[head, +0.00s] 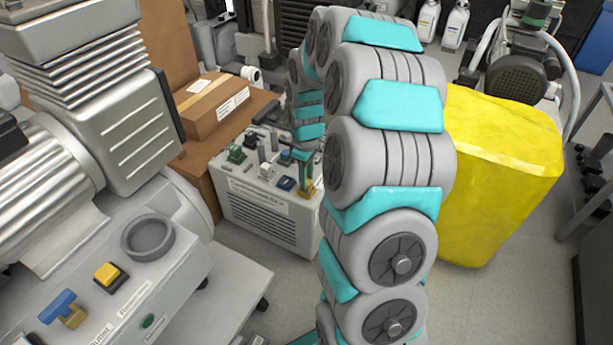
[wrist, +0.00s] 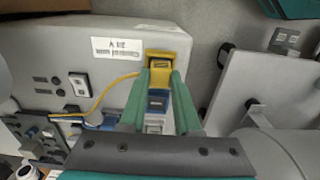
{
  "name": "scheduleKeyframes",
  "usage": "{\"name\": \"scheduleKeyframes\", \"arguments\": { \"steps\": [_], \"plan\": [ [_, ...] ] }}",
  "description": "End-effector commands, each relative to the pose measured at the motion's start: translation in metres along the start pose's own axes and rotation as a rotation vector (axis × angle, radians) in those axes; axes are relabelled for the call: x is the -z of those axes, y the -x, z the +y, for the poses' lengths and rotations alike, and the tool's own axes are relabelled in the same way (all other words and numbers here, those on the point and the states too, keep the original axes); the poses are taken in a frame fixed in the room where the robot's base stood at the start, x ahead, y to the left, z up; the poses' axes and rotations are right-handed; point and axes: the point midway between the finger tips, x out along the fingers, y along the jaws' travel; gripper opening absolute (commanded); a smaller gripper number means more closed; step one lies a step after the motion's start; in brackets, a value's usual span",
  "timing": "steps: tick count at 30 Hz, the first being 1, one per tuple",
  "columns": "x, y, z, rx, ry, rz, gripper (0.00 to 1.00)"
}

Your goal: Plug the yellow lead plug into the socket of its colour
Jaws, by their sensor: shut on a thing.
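My gripper (wrist: 161,82) has its two green fingers shut on the yellow lead plug (wrist: 165,70) in the wrist view. A thin yellow lead (wrist: 115,80) runs from the plug to the left and curves down. A blue socket block (wrist: 157,98) and a pale grey one (wrist: 154,127) lie in line with the plug, seen between the fingers.
Green, black and blue fittings stand on the unit's top, left of my gripper. A cardboard box (head: 212,105) is behind it.

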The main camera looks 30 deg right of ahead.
Motion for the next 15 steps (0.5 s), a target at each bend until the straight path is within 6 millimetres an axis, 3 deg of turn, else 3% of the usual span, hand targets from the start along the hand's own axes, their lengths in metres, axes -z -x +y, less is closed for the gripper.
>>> {"name": "scheduleKeyframes", "arguments": {
  "steps": [3,4,13,15],
  "plan": [
    [0.0001,0.0006,0.0003,-0.001,0.000,0.001,0.00],
    [0.0001,0.0006,0.0003,-0.001,0.000,0.001,0.32],
    [0.0002,0.0007,0.0003,-0.001,0.000,0.001,0.66],
    [0.0002,0.0007,0.0003,-0.001,0.000,0.001,0.66]
  ]
}}
